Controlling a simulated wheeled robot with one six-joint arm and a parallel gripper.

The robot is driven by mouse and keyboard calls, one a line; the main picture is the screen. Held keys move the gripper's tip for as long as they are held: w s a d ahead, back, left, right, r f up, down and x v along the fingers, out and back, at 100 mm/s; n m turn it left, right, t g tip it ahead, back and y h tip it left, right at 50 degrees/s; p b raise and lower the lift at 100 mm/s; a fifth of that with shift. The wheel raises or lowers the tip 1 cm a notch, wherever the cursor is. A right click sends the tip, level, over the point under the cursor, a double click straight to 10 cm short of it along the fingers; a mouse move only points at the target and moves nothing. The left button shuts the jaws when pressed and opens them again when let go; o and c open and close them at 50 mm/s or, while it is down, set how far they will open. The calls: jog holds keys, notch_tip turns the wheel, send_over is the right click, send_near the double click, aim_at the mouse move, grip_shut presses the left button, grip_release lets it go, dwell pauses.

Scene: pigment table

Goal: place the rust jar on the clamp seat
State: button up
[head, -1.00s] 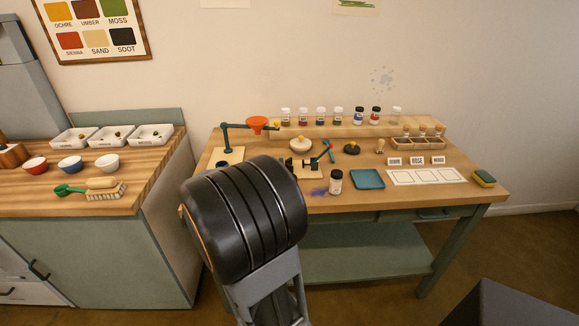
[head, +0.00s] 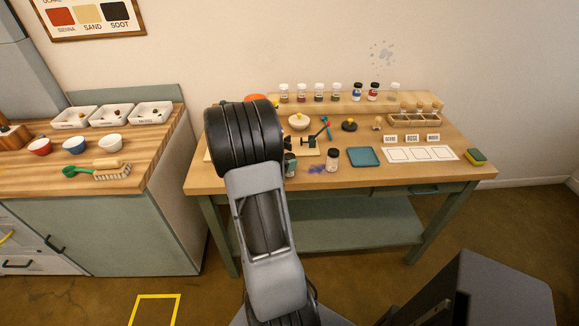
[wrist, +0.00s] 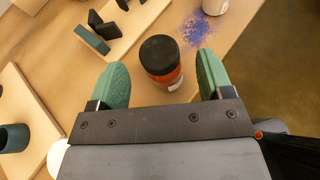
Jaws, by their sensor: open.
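The rust jar (wrist: 162,66), with a black lid and rust-red contents, stands on the table between my gripper's fingers in the wrist view. My gripper (wrist: 165,82) is open, its green-padded fingers on either side of the jar with visible gaps. In the head view my arm hides the jar, and a bit of a green finger (head: 290,165) shows beside the arm. The clamp, with dark jaws (wrist: 100,30) on a wooden base (wrist: 140,25), is at upper left in the wrist view, apart from the jar. Its red-tipped handle (head: 326,125) shows in the head view; the seat is not clearly visible.
Another dark-lidded jar (head: 332,160) stands close right of the clamp, beside spilled blue-violet powder (wrist: 197,27). A wooden base with a green cup (wrist: 12,138) lies left of my gripper. A teal tray (head: 363,157) is further right. Several jars line the back shelf (head: 435,96).

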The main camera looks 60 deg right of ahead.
aim_at(289, 156)
jog(key=shift+r+p+x, duration=0.15)
jog(key=shift+p+x, duration=0.1)
jog(key=shift+x, duration=1.05)
jog(key=shift+r+p+x, duration=0.1)
jog(key=shift+p+x, duration=0.1)
jog(key=shift+x, duration=1.1)
jog(key=shift+d, duration=0.1)
jog(key=shift+c, duration=0.2)
jog(key=c, duration=1.1)
